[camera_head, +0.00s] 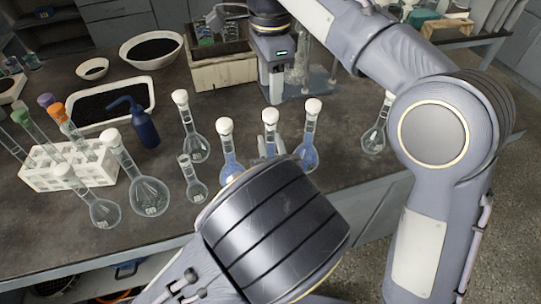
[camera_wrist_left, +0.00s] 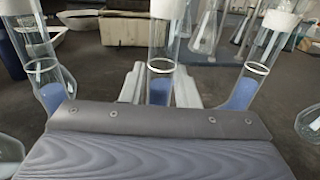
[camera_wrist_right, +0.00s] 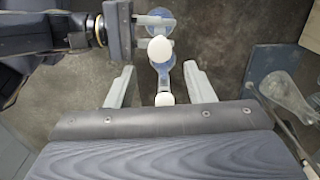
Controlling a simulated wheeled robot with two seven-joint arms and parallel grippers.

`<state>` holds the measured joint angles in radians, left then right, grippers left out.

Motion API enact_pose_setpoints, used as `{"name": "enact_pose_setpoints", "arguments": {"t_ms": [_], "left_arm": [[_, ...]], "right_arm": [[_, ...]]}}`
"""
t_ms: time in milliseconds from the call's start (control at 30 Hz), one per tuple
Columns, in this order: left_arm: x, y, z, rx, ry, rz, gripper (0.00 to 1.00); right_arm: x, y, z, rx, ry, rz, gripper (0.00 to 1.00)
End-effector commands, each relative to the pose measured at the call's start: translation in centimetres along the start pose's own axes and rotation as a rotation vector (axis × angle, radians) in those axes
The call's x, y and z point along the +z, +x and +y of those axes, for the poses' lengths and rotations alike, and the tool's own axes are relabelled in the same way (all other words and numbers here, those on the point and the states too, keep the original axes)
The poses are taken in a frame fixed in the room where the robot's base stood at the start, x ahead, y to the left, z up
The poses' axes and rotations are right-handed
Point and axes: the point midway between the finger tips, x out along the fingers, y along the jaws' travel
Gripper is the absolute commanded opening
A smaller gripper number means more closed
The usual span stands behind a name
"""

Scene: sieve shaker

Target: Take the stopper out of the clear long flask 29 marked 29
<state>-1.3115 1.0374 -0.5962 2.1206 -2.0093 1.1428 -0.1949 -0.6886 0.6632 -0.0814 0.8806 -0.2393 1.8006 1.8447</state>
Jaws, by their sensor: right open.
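Several long-necked flasks with white stoppers stand on the bench; I cannot read a 29 on any. My left gripper (camera_wrist_left: 160,92) is shut around the neck of the middle blue-bottomed flask (camera_wrist_left: 160,60), whose white stopper (camera_head: 270,116) is in place. My right gripper (camera_wrist_right: 160,84) is open and points down. In its wrist view, one white stopper (camera_wrist_right: 165,99) shows between its fingers and another (camera_wrist_right: 160,48) just beyond. Blue-bottomed flasks stand on the left (camera_head: 225,150) and right (camera_head: 309,135) of the middle one. Clear flasks (camera_head: 194,135) stand further left, and one (camera_head: 375,135) stands right.
A white rack (camera_head: 65,178) of stoppered tubes, a dark blue wash bottle (camera_head: 145,127) and a tray of dark grains (camera_head: 152,90) stand on the left. A wooden box (camera_head: 222,75) stands behind. The neighbouring flasks stand close to my left gripper.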

Motion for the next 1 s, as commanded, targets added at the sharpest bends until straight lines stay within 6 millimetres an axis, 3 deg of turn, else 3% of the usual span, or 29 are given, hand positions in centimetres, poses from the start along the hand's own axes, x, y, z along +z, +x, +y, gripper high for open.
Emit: {"name": "enact_pose_setpoints", "arguments": {"t_ms": [33, 200, 467, 767, 1000], "left_arm": [[0.0, 0.0, 0.0, 0.000, 0.000, 0.000, 0.21], [0.0, 0.0, 0.0, 0.000, 0.000, 0.000, 0.00], [0.0, 0.0, 0.0, 0.000, 0.000, 0.000, 0.00], [0.0, 0.0, 0.0, 0.000, 0.000, 0.000, 0.00], [0.0, 0.0, 0.0, 0.000, 0.000, 0.000, 0.00]], "right_arm": [[0.0, 0.0, 0.0, 0.000, 0.000, 0.000, 0.48], [0.0, 0.0, 0.0, 0.000, 0.000, 0.000, 0.48], [0.0, 0.0, 0.0, 0.000, -0.028, 0.000, 0.48], [0.0, 0.2, 0.0, 0.001, -0.359, 0.000, 0.48], [-0.1, 2.9, 0.1, 0.003, -0.396, 0.000, 0.48]]}}
